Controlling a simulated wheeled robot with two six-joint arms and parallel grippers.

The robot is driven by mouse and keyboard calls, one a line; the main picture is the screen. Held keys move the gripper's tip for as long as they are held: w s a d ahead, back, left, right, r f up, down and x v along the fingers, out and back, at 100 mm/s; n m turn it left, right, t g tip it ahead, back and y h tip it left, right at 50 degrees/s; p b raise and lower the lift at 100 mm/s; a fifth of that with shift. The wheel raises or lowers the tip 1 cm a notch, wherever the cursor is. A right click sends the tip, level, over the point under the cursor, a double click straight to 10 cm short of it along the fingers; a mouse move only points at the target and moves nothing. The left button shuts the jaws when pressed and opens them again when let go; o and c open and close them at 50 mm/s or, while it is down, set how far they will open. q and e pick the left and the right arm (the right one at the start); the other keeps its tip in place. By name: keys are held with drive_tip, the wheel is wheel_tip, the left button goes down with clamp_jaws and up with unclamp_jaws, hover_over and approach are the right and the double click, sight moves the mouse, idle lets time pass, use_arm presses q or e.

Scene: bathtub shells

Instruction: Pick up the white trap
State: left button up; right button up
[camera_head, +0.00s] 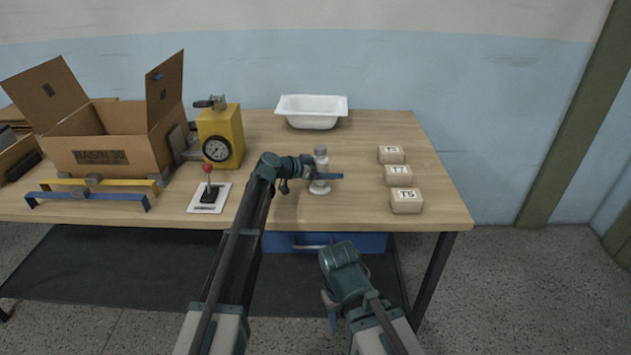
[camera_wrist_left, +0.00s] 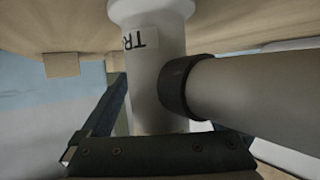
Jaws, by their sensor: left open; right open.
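The white trap (camera_head: 321,158) stands upright on the wooden table, right of my left gripper's wrist. In the left wrist view the trap (camera_wrist_left: 158,75) fills the middle, with a partly visible "TR" label and a side pipe with a dark collar. My left gripper (camera_head: 318,176) is open at the trap, with one finger crossing in front of its lower part. The wrist view shows the gripper's dark body close to the trap; whether the fingers touch it I cannot tell. My right gripper (camera_head: 330,302) is open and empty, low in front of the table.
Tan blocks marked T3 (camera_head: 391,154), T7 (camera_head: 398,175) and T5 (camera_head: 406,201) stand to the right. A white basin (camera_head: 312,122) lies behind the trap. A yellow gauge unit (camera_head: 221,135), a red-knobbed lever (camera_head: 209,172) and an open cardboard box (camera_head: 100,150) are left.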

use_arm(q)
clamp_jaws()
idle(0.5)
drive_tip(key=shift+r, duration=0.2)
drive_tip(key=shift+r+p, duration=0.75)
drive_tip(key=shift+p, duration=0.2)
drive_tip(key=s+r+p, duration=0.3)
drive_tip(key=s, duration=1.3)
drive_tip(key=shift+a, duration=0.2)
drive_tip(key=shift+w, duration=0.1)
drive_tip(key=shift+w+d+f+b, duration=0.1)
drive_tip(key=shift+w+f+b, duration=0.6)
drive_tip(key=shift+w, duration=1.95)
drive_tip(key=shift+w+d+f+b, duration=0.1)
drive_tip(key=shift+w+f+b, duration=0.6)
drive_tip(key=shift+w, duration=1.9)
drive_tip(key=shift+w+f+b, duration=0.7)
drive_tip(key=shift+w, duration=1.95)
